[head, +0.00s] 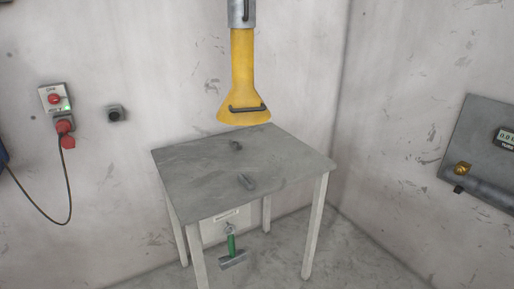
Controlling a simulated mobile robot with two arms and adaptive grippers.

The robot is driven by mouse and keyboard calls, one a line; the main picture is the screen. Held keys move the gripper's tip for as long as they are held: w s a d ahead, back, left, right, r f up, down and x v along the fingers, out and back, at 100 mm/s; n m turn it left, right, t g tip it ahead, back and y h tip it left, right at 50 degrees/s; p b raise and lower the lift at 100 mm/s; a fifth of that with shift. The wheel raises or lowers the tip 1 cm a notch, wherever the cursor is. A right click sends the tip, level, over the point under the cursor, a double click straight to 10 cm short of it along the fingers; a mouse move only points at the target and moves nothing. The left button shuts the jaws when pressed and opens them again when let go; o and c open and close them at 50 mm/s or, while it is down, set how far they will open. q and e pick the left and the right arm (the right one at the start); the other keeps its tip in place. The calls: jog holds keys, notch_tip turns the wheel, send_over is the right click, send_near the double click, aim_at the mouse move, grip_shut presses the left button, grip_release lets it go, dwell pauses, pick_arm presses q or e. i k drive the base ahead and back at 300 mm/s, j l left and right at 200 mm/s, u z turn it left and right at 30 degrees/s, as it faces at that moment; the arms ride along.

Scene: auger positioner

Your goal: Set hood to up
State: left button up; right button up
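The yellow hood (243,80) hangs on a grey pipe (241,13) above the far part of the table. It flares toward its lower end, and a dark handle (248,108) runs across its front near the bottom rim. The rim is close to the table's back edge in the picture; the exact gap is hard to tell. Neither of my grippers is in the head view.
A switch box (55,98) with red plug and cable is on the left wall, a grey panel (478,150) on the right.

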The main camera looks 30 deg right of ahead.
aim_at(243, 105)
jog(key=i+l, duration=0.1)
jog(key=l, duration=0.35)
jog(key=i+l, duration=0.15)
jog(key=l, duration=0.3)
jog(key=i+l, duration=0.1)
jog(key=l, duration=0.35)
jog(key=i+l, duration=0.15)
jog(key=l, duration=0.3)
jog(key=i+l, duration=0.1)
jog(key=l, duration=0.35)
